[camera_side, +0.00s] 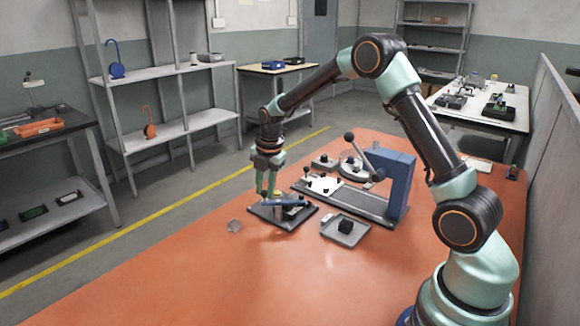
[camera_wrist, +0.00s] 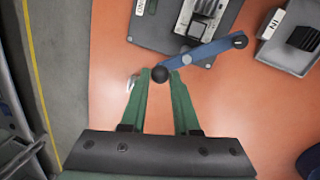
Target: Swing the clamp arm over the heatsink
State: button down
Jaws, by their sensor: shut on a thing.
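The blue clamp arm (camera_wrist: 212,50) lies slanted across the near edge of the dark fixture plate (camera_wrist: 160,32), with a screw near its middle and a dark ball knob (camera_wrist: 159,75) at its left end. A finned heatsink (camera_wrist: 206,8) sits on a light block on the plate, partly cut off by the frame edge. The arm lies beside the heatsink, not over it. My gripper (camera_wrist: 160,80) is shut on the knob, one green finger on each side. In the side view my gripper (camera_side: 265,193) reaches down at the left end of the clamp arm (camera_side: 290,202).
A grey tray (camera_wrist: 272,52) marked IN holds another black finned block (camera_wrist: 303,37), right of the fixture. A blue lever press (camera_side: 392,180) stands behind on a grey base. A small clear piece (camera_side: 234,226) lies left of the plate. The near orange table is clear.

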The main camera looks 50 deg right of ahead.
jog(key=shift+s+d+f, duration=0.15)
jog(key=shift+s+f, duration=0.05)
jog(key=shift+s, duration=0.05)
jog(key=c, duration=0.7)
grip_release()
jog(key=shift+o, duration=0.2)
jog(key=shift+w, duration=0.1)
jog(key=shift+r, duration=0.15)
jog(key=shift+r, duration=0.25)
notch_tip(320, 180, up, 11)
jog(key=s, duration=0.2)
jog(key=shift+a+r, duration=0.15)
jog(key=shift+a, duration=0.1)
